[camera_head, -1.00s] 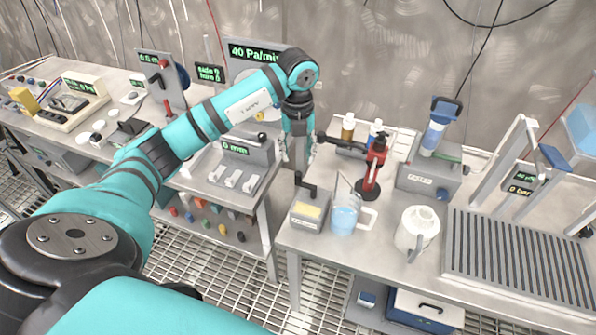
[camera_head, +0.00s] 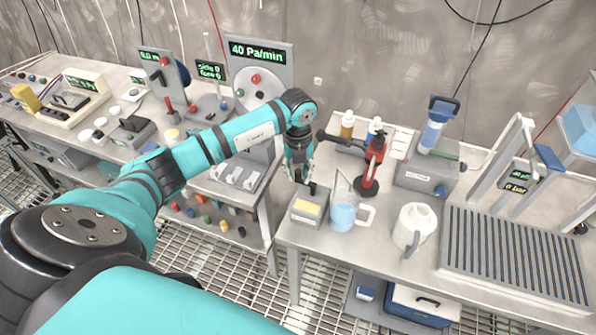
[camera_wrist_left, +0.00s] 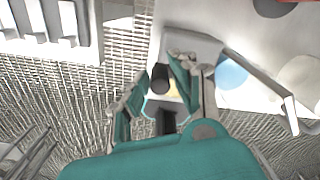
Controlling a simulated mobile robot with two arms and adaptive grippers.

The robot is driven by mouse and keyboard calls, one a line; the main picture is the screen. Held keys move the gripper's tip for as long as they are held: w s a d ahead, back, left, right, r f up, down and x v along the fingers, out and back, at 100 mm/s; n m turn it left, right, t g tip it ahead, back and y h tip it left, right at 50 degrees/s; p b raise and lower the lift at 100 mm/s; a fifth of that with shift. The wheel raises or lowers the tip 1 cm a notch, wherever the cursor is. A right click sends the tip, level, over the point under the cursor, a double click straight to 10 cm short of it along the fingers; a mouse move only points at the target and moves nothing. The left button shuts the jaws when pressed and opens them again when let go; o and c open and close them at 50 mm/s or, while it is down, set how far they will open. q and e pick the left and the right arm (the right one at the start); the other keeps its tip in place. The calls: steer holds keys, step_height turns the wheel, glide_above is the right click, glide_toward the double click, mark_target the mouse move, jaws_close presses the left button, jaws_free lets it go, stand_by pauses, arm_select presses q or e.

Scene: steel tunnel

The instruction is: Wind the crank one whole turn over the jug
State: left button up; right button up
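The crank (camera_head: 313,188) is a black handle on a small grey box (camera_head: 306,218) with a yellow panel, at the front left of the right bench. In the left wrist view a black knob (camera_wrist_left: 160,79) shows between my fingers. A jug (camera_head: 342,218) with pale blue contents and a pale handle stands just right of the box. Its blue also shows in the wrist view (camera_wrist_left: 231,73). My left gripper (camera_head: 298,179) points down beside the crank handle, above the box. Its fingers (camera_wrist_left: 158,70) are apart, and I see no firm contact with the knob. My right gripper is out of view.
A gap separates this bench from the left bench. Bare bench lies in front of the jug.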

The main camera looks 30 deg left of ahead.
arm_select(q)
jaws_close()
steer(key=shift+w, duration=0.1)
